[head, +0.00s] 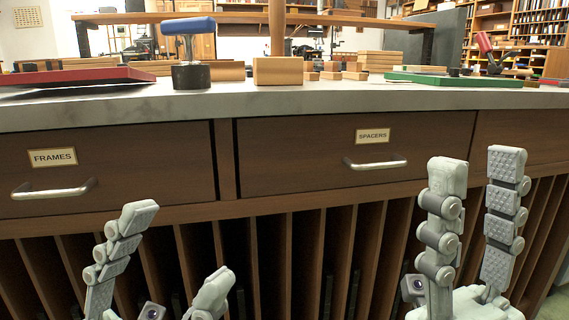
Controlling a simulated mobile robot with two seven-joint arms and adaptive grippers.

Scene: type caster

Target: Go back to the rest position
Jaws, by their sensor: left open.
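My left gripper (178,246) is low at the left, in front of the cabinet. Its two fingers are spread apart, with nothing between them. My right gripper (477,168) is at the right, in front of the drawer fronts, with its fingers pointing up. Its fingers are apart and the gap between them is empty. Both grippers are below the worktop (300,98) and apart from the things on it. The lower parts of both hands are cut off by the bottom edge of the picture.
Closed drawers labelled FRAMES (130,150) and SPACERS (290,150) have bar handles. Vertical slots are below. On the worktop stand a blue-handled tool (189,50), a red board (75,77), a wooden block (278,71), and a green board (455,79) near a red-handled tool (485,43).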

